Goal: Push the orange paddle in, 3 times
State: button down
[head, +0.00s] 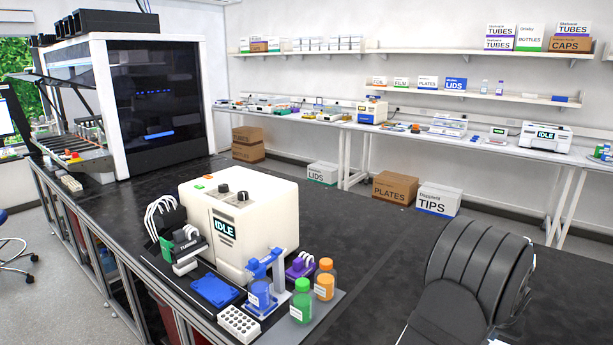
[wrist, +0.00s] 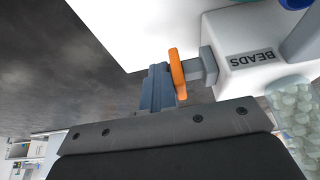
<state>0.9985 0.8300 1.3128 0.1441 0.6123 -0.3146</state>
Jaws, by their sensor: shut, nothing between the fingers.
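The orange paddle (wrist: 177,73) shows in the wrist view as a thin upright disc on a short grey stem (wrist: 208,66). The stem comes out of a white housing labelled BEADS (wrist: 245,62). My gripper (wrist: 158,80) is shut and empty, with its blue-grey fingers just left of the paddle, on the side away from the housing. The fingertips overlap the paddle's edge in the picture; I cannot tell whether they touch it. I cannot make out the paddle or the gripper's fingers in the head view.
A clear jar of pale beads (wrist: 298,118) sits below the housing in the wrist view. In the head view, a white machine reading IDLE (head: 240,215) stands on the dark bench (head: 350,250), with a green-capped bottle (head: 301,300) and an orange-capped bottle (head: 325,280) in front.

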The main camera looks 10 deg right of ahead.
jog(key=shift+w+a, duration=0.2)
jog(key=shift+w, duration=0.1)
jog(key=shift+s, duration=0.1)
jog(key=shift+s+d, duration=0.35)
jog(key=shift+d, duration=0.1)
notch_tip(320, 180, up, 7)
dwell(0.7)
dwell(0.6)
jog(key=shift+s+d+f, duration=0.1)
jog(key=shift+s+f, duration=0.1)
jog(key=shift+f, duration=0.4)
jog(key=shift+s+d+f, duration=0.15)
jog(key=shift+s+f, duration=0.05)
jog(key=shift+f, duration=0.4)
jog(key=shift+s+d+f, duration=0.1)
jog(key=shift+s+f, duration=0.1)
jog(key=shift+f, duration=0.4)
